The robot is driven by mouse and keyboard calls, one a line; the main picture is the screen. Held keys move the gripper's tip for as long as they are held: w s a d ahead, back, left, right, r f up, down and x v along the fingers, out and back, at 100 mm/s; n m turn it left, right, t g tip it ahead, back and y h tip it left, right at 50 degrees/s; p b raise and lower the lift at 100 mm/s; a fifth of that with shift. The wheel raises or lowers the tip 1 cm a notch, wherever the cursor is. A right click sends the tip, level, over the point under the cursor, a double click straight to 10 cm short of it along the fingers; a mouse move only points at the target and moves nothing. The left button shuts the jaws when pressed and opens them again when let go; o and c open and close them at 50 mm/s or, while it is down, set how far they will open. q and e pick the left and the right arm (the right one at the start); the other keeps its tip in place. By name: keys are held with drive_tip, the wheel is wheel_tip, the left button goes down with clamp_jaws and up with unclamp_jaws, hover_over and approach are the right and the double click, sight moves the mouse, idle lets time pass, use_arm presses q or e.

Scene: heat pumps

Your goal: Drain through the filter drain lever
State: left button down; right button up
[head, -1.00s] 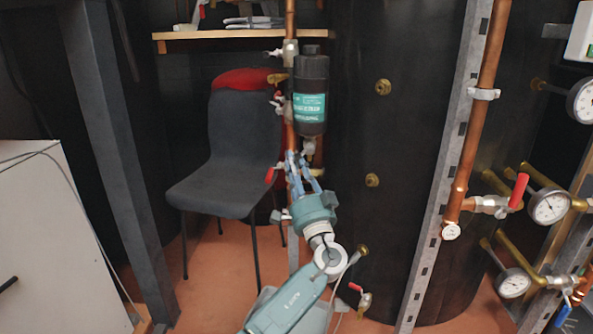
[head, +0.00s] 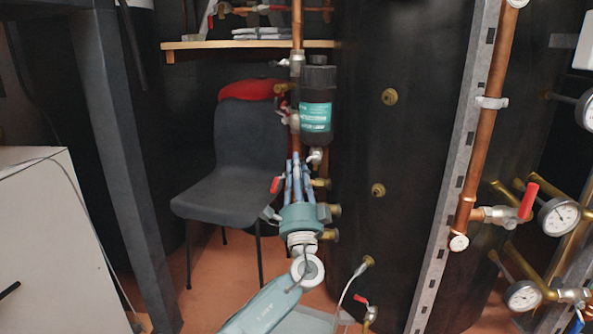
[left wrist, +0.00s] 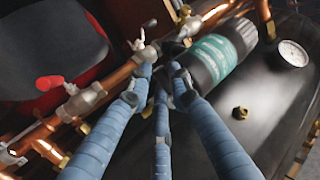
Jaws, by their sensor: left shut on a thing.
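The filter (head: 316,105) is a black canister with a teal label, mounted upright beside a copper pipe; it shows tilted in the left wrist view (left wrist: 222,50). A small silver drain valve (head: 316,156) hangs under it. My left gripper (head: 298,162), with blue fingers, is just below and left of the filter's bottom. In the left wrist view its fingertips (left wrist: 162,82) come together at the filter's lower end. It is shut on a small part there, apparently the filter drain lever, which the fingers largely hide. My right gripper is not in view.
A dark chair (head: 245,150) stands behind the pipe at left. A big black tank (head: 420,130) with brass ports is behind at right. A grey upright (head: 463,165), a red-handled valve (head: 528,202) and gauges (head: 560,215) are further right. Other valves on the pipe sit close to my fingers.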

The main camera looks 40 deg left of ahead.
use_arm(q)
drive_tip(key=shift+w+d+r+m+t+h, duration=0.1)
drive_tip(key=shift+d+r+m+t+h, duration=0.2)
drive_tip(key=shift+d+r+m+t, duration=0.15)
drive_tip(key=shift+a, duration=0.1)
idle(0.4)
drive_tip(key=c, duration=1.9)
unclamp_jaws()
drive_tip(key=shift+o, duration=0.4)
drive_tip(key=shift+w+d+f, duration=0.1)
drive_tip(key=shift+w+d, duration=0.05)
drive_tip(key=shift+d, duration=0.05)
drive_tip(key=shift+f, duration=0.15)
drive_tip(key=v, duration=1.2)
drive_tip(key=shift+a, duration=0.1)
